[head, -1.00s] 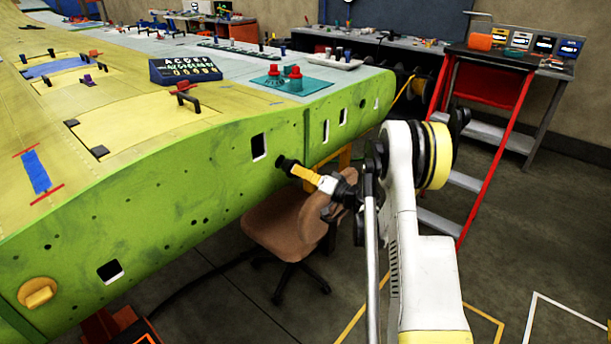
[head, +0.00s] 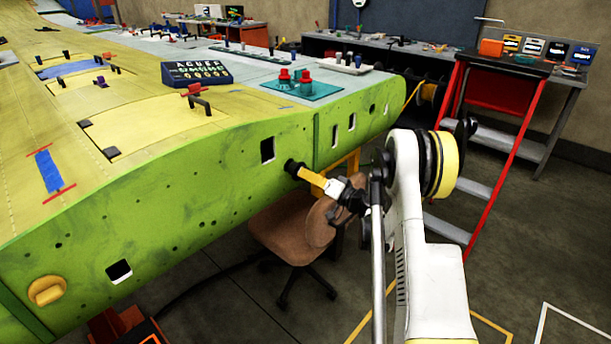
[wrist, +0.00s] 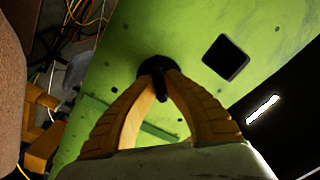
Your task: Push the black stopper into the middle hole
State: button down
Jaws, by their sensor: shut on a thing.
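The black stopper (head: 292,167) is at the green side face of the wing (head: 215,185), right of and just below a square opening. My gripper (head: 305,173) has yellow fingers shut on its near end. In the wrist view, my fingertips (wrist: 160,86) meet on the stopper's narrow stem, and its round dark head (wrist: 157,65) is at the green panel. The middle hole is hidden behind the stopper. I cannot tell whether the head touches the panel or how deep it sits.
A yellow stopper (head: 47,291) sits in the panel at far left. Square openings (head: 119,271) and (head: 267,149) cut the face. A brown chair (head: 290,235) stands below my gripper. A red-railed step ladder (head: 500,150) stands at right. Open floor lies at lower right.

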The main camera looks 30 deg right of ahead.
jog(key=shift+w, duration=0.2)
dwell(0.4)
jog(key=shift+x, duration=2.25)
jog(key=shift+f, duration=0.1)
jog(key=c, duration=1.4)
grip_release()
jog(key=shift+w, duration=0.1)
jog(key=v, duration=1.2)
